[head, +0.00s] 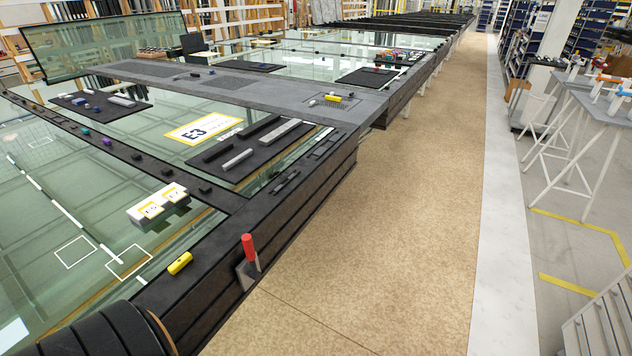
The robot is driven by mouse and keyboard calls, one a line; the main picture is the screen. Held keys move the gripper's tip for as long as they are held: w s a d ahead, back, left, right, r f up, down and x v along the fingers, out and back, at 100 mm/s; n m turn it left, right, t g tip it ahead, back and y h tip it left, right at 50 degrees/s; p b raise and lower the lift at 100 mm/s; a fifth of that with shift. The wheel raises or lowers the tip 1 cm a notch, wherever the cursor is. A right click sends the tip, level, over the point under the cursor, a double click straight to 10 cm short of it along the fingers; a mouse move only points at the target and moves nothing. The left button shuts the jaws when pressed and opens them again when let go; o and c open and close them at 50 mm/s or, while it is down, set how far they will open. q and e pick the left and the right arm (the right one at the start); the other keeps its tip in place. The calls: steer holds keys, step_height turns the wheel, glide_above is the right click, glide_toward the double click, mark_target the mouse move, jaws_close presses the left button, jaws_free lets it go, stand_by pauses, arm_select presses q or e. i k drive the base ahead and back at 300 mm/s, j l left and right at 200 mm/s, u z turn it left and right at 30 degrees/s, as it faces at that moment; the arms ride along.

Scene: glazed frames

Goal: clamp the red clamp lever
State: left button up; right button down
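The red clamp lever (248,248) stands upright on a grey metal clamp body (248,276) at the near edge of the dark frame stack (310,197). Its red handle points up and leans slightly left at the top. Neither of my grippers shows in the head view, and nothing touches the lever.
A yellow block (180,263) lies on the frame left of the lever. Two white E-labelled blocks (150,211) stand on the glass. Dark mats with bars (238,159) lie farther back. The brown floor (400,230) to the right is clear. Trestles (590,130) stand far right.

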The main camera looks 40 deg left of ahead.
mark_target(255, 275)
steer(key=i+u, duration=0.1)
steer(key=i, duration=0.5)
steer(key=i+u, duration=0.1)
steer(key=i, duration=0.5)
steer(key=i+u, duration=0.1)
steer(key=i, duration=0.5)
steer(key=i+l+u, duration=0.1)
steer(key=i, duration=0.45)
steer(key=i+l+u, duration=0.1)
steer(key=i, duration=0.5)
steer(key=u, duration=0.45)
steer(key=i+l+u, duration=0.1)
steer(key=u, duration=0.35)
steer(key=i+u, duration=0.1)
steer(key=u, duration=0.35)
steer(key=l+u, duration=0.1)
steer(key=u, duration=3)
